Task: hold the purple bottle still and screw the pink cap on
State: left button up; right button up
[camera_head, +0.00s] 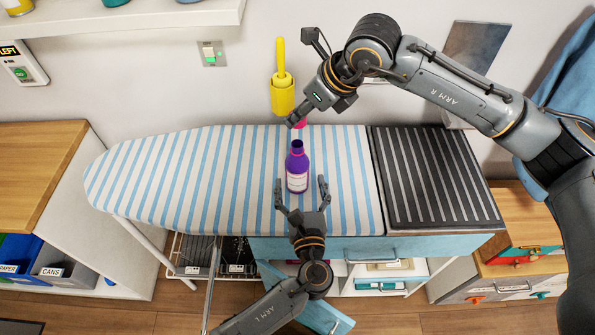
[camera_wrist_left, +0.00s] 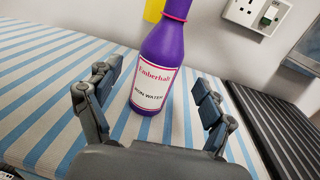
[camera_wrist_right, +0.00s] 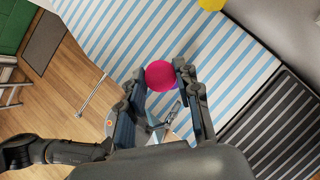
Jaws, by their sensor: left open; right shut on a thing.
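The purple bottle (camera_head: 297,170) stands upright on the striped ironing board, its neck bare; it also shows in the left wrist view (camera_wrist_left: 162,68) with a white label. My left gripper (camera_head: 302,187) is open in front of the bottle, its fingers apart to either side in the left wrist view and not seen touching it. The pink cap (camera_wrist_right: 160,74) is between the fingertips of my right gripper (camera_wrist_right: 165,88), which is shut on it. In the head view the cap (camera_head: 300,124) shows only partly beneath the right gripper, behind and above the bottle.
The ironing board (camera_head: 150,180) is otherwise clear around the bottle. A dark ribbed mat (camera_head: 435,180) lies at its right end. A yellow holder with a yellow-handled tool (camera_head: 282,95) is on the wall behind, close to my right gripper.

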aim_at(297, 165)
pick_arm(q)
jog(key=shift+w+a, duration=0.2)
jog(key=shift+w, duration=1.35)
jog(key=shift+w+a, duration=0.2)
jog(key=shift+w, duration=1.35)
grip_shut()
pick_arm(e)
jog(key=shift+f, duration=2.5)
jog(key=shift+f, duration=0.1)
jog(key=shift+f, duration=0.8)
jog(key=shift+f, duration=0.6)
